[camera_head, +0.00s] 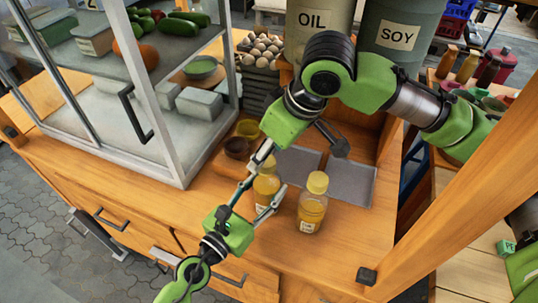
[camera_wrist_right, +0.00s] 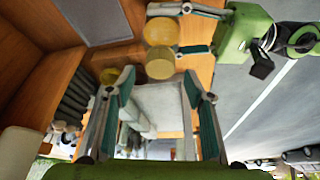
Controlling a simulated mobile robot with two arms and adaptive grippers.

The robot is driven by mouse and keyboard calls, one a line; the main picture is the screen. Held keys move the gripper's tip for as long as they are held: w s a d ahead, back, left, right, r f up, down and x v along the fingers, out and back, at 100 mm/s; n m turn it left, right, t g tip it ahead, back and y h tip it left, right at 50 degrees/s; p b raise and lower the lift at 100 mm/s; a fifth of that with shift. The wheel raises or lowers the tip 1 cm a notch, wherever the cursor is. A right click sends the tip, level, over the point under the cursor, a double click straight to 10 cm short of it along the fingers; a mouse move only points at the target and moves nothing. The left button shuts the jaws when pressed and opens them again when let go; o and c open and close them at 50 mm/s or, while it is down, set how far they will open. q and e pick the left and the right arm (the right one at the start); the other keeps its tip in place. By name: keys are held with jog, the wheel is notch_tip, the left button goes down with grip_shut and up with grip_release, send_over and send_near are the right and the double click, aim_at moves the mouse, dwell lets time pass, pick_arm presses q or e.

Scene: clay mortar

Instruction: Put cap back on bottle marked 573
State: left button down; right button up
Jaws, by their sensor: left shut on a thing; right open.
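Two squat amber bottles stand close together on the wooden counter. The right bottle (camera_head: 312,211) has a pale yellow cap (camera_head: 317,182) and a small label too small to read. My left gripper (camera_head: 266,186) comes from below and is shut around the left bottle (camera_head: 267,185). Its top is partly hidden by my right gripper (camera_head: 299,150), which is open and empty above and behind it. In the right wrist view, two round yellow tops show beyond the open fingers: an amber one (camera_wrist_right: 161,31) and a paler one (camera_wrist_right: 160,64). The number 573 is not readable.
A glass display case (camera_head: 150,110) with vegetables stands at the left. Small bowls (camera_head: 237,148) and grey metal trays (camera_head: 350,184) lie behind the bottles. OIL (camera_head: 312,20) and SOY (camera_head: 398,38) containers stand at the back. A wooden post (camera_head: 455,195) bounds the right.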

jog(key=shift+r, duration=1.45)
jog(key=o, duration=0.6)
jog(key=v, duration=1.2)
pick_arm(q)
jog(key=c, duration=1)
grip_release()
jog(key=v, duration=1.2)
